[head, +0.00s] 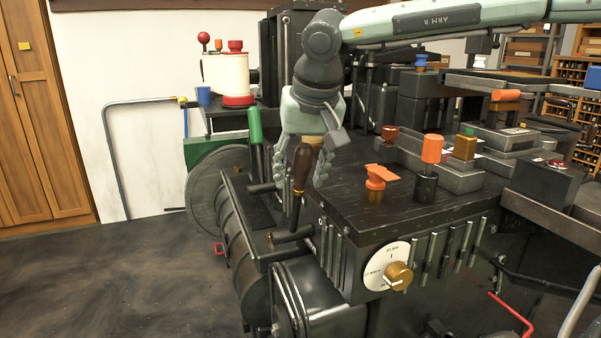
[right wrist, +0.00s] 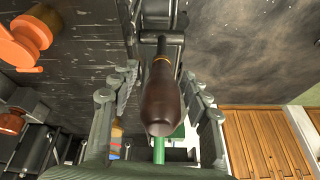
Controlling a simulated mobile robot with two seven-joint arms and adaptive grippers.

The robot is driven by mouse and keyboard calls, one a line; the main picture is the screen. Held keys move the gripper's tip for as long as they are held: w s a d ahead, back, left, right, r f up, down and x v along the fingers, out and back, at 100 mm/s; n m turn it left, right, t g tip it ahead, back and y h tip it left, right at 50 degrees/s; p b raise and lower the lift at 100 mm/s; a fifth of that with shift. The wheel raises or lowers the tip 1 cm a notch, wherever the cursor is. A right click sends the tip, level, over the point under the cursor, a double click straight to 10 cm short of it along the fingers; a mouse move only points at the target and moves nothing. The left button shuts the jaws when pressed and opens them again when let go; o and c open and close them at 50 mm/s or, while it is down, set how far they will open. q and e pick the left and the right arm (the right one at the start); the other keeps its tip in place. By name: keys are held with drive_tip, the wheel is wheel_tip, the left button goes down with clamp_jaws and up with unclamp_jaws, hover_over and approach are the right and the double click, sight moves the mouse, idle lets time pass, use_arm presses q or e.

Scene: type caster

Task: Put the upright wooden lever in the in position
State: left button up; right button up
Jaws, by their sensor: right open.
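The wooden lever (head: 302,170) stands upright at the left edge of the black machine top. It has a dark brown, rounded handle on a thin dark shaft. In the right wrist view the lever's handle (right wrist: 163,100) points towards the camera and lies between the two rows of grey fingers. My right gripper (head: 304,158) reaches down from above over the handle. In the right wrist view the right gripper (right wrist: 161,78) is open, with visible gaps on both sides of the handle. My left gripper is not in view.
An orange-topped knob (head: 376,178) and an orange cylinder handle (head: 431,149) stand on the machine top to the right. A green handle (head: 254,124) stands behind and left of the lever. A white dial with a brass knob (head: 398,275) is on the front. Open floor (head: 110,275) lies left.

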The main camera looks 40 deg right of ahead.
drive_tip(key=shift+c, duration=0.6)
clamp_jaws()
drive_tip(key=shift+r, duration=0.1)
